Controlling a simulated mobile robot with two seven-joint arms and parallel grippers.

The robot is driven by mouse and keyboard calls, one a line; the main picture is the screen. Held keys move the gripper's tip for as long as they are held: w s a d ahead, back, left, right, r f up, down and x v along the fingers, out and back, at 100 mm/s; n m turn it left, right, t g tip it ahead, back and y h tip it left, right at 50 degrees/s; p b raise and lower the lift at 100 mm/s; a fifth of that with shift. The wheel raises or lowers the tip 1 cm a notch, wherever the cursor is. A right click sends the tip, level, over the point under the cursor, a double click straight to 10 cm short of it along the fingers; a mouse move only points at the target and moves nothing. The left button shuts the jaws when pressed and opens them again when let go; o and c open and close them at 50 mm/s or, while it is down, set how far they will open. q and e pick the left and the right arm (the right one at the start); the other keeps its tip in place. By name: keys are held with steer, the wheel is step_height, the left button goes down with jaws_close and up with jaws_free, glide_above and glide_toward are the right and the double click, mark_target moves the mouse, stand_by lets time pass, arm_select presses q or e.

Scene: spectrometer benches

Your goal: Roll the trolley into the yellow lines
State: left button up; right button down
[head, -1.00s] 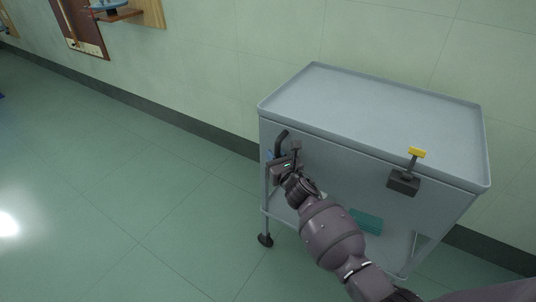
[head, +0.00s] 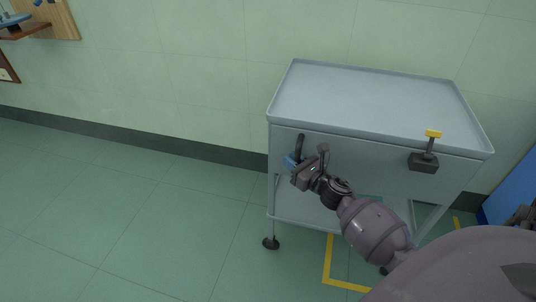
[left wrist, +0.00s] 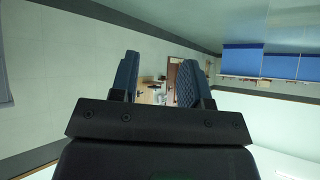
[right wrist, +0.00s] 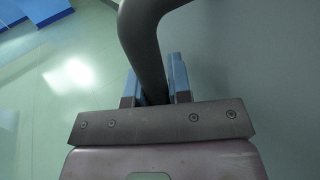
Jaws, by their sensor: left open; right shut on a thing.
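The grey trolley (head: 372,100) stands against the wall, with an empty railed top, a lower shelf (head: 290,210) and dark castors. A dark curved handle (head: 299,147) sticks out at the left of its front side. My right gripper (head: 295,163) is shut on this handle. In the right wrist view the handle (right wrist: 146,45) runs between the blue finger pads. Yellow lines (head: 328,262) show on the floor under and in front of the trolley, partly hidden by my arm and the trolley. My left gripper (left wrist: 163,80) is open and empty in the left wrist view.
A dark block with a yellow-topped lever (head: 424,161) is on the trolley's front at the right. A blue object (head: 515,190) stands on the floor at the far right. A wooden shelf (head: 25,30) is on the wall at the upper left. The floor at left is clear.

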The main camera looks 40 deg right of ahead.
mark_target(431, 188)
arm_select(q)
steer(key=w+d+m+b, duration=0.1)
steer(key=b, duration=0.2)
steer(key=w+d+m+t+b, duration=0.1)
steer(key=b, duration=0.2)
steer(key=shift+f+h, duration=0.2)
steer(key=shift+h, duration=0.1)
arm_select(e)
steer(key=s+d, duration=0.7)
steer(key=s, duration=0.3)
steer(key=s+d, duration=0.8)
steer(key=s, duration=0.2)
steer(key=s+d, duration=0.8)
steer(key=s, duration=0.2)
steer(key=shift+d, duration=0.2)
arm_select(q)
steer(key=shift+f, duration=0.1)
arm_select(e)
steer(key=c, duration=1.5)
jaws_free()
steer(key=shift+s, duration=0.1)
steer(key=shift+o, duration=0.8)
steer(key=shift+d, duration=0.1)
arm_select(q)
steer(key=shift+s+a+p, duration=0.15)
steer(key=shift+s+p, duration=0.1)
steer(key=shift+p, duration=0.15)
arm_select(e)
steer(key=s, duration=1.1)
steer(key=shift+d, duration=0.4)
